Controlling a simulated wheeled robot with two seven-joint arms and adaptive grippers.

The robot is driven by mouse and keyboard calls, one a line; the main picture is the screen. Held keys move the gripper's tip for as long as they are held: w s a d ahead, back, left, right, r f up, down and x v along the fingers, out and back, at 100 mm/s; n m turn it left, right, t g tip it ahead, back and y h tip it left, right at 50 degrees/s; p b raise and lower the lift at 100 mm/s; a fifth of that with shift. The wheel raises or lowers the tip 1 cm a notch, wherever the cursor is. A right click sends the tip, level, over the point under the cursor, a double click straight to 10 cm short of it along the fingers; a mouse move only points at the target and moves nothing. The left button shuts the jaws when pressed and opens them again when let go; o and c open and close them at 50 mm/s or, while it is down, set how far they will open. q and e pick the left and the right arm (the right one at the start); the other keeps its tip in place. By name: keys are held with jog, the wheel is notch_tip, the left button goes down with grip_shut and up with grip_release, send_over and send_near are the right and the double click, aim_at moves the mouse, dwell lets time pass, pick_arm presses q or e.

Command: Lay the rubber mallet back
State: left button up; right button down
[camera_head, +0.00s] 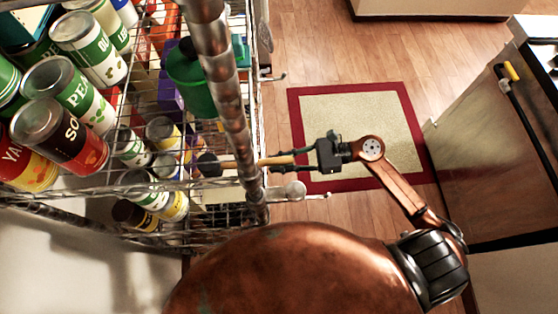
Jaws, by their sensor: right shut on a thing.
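The rubber mallet has a dark head (208,164) and a pale wooden handle, and lies level across the picture. Its head end is within the outline of the wire rack (170,188), behind the front post. My right gripper (285,160) is shut on the handle's right end, just right of the rack's post. Whether the mallet head touches a shelf or hangs above it cannot be told. My left gripper is not in view.
Several cans (62,130) crowd the rack's left side. A green container (192,85) stands above the mallet head. Hooks (300,190) stick out from the rack's right side. A red-bordered mat (350,112) lies on the open wood floor. A cabinet (490,150) stands at right.

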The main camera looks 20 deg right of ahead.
jog(key=shift+f+b, duration=0.3)
jog(key=shift+f, duration=0.05)
jog(key=c, duration=1.7)
grip_release()
jog(key=shift+c, duration=0.2)
